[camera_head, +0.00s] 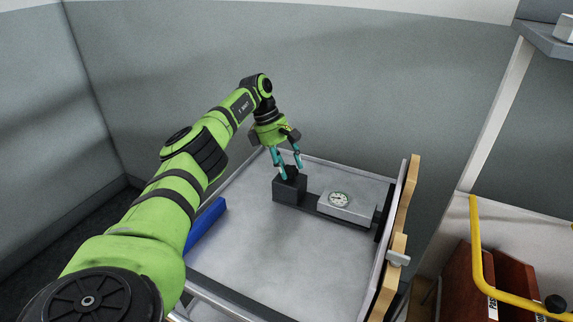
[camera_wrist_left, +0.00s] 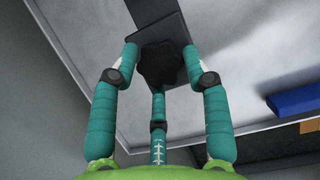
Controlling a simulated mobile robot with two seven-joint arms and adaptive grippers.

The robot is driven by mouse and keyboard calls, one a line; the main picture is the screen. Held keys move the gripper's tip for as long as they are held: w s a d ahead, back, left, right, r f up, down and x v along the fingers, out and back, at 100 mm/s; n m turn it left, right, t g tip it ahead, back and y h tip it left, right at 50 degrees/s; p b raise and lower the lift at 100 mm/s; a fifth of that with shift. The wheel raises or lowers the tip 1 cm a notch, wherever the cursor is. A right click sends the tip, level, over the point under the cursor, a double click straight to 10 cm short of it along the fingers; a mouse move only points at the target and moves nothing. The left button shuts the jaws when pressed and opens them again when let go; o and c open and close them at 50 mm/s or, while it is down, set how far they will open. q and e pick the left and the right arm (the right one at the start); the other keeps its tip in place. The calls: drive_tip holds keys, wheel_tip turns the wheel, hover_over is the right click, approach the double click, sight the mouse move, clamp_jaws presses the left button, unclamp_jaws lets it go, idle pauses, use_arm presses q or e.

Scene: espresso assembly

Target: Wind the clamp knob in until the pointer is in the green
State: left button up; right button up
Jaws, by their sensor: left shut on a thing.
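The clamp fixture stands on the grey tabletop in the head view. Its dark end block (camera_head: 290,188) is at the left, and a light metal block (camera_head: 346,207) with a round dial gauge (camera_head: 339,199) is at the right. The pointer is too small to read against any green zone. My left gripper (camera_head: 288,172) comes down from above with its teal fingers around the black clamp knob on top of the end block. In the left wrist view, the knob (camera_wrist_left: 162,62) sits between the fingers, which are shut on it. My right gripper is out of view.
The table (camera_head: 240,255) has a raised rim and much bare surface in front of the fixture. A blue bar (camera_head: 205,225) lies at its left edge. Wooden boards (camera_head: 408,200) stand along the right edge. A yellow rail (camera_head: 478,250) and brown boxes (camera_head: 510,275) are further right.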

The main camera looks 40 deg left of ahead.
use_arm(q)
drive_tip(key=shift+d+f, duration=0.1)
drive_tip(key=o, duration=1.1)
drive_tip(key=shift+r, duration=0.2)
drive_tip(key=v, duration=0.5)
drive_tip(key=shift+r, duration=0.1)
drive_tip(key=shift+v, duration=1.05)
drive_tip(key=shift+s, duration=0.1)
